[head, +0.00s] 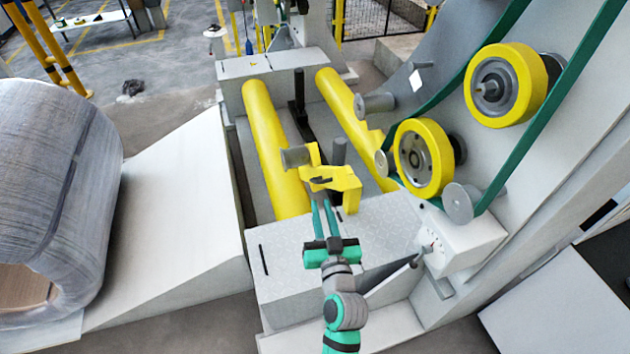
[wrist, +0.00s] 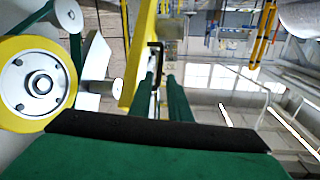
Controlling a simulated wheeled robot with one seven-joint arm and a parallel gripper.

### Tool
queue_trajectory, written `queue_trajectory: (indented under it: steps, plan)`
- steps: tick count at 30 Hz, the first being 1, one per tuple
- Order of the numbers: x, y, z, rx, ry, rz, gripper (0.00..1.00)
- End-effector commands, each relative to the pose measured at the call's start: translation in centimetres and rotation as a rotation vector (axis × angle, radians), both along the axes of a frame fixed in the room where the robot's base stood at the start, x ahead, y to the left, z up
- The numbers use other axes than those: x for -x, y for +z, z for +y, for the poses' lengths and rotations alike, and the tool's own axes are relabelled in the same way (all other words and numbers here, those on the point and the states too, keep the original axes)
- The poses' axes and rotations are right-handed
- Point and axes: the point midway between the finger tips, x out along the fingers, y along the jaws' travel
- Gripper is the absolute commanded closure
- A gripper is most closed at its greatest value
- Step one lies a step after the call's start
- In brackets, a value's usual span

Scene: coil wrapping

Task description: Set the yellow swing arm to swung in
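The yellow swing arm (head: 340,181) stands at the near end of the two yellow rollers in the head view, with a grey roller (head: 295,156) at its left end and a dark grey post beside it. In the wrist view the yellow arm (wrist: 142,48) rises ahead of my fingers, with a thin black handle (wrist: 154,50) on its right side. My gripper (head: 321,203) is just on the near side of the swing arm; its green fingers (wrist: 161,75) are apart, their tips close to the handle. I cannot tell whether they touch it.
Yellow rollers (head: 272,150) lie in the grey bed behind the swing arm. The ring with yellow wheels (head: 424,158) and green belt stands to the right, above a grey box with a lever (head: 408,269). A wrapped coil (head: 60,180) sits on the left ramp (head: 175,220).

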Motion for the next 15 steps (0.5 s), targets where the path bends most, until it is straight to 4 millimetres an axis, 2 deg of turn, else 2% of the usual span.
queue_trajectory:
  steps: [5,15]
  plan:
    - [-2.0,0.1,0.4,0.002,0.001,-0.001,0.83]
    - [-7.7,0.0,1.4,0.000,0.001,0.000,0.83]
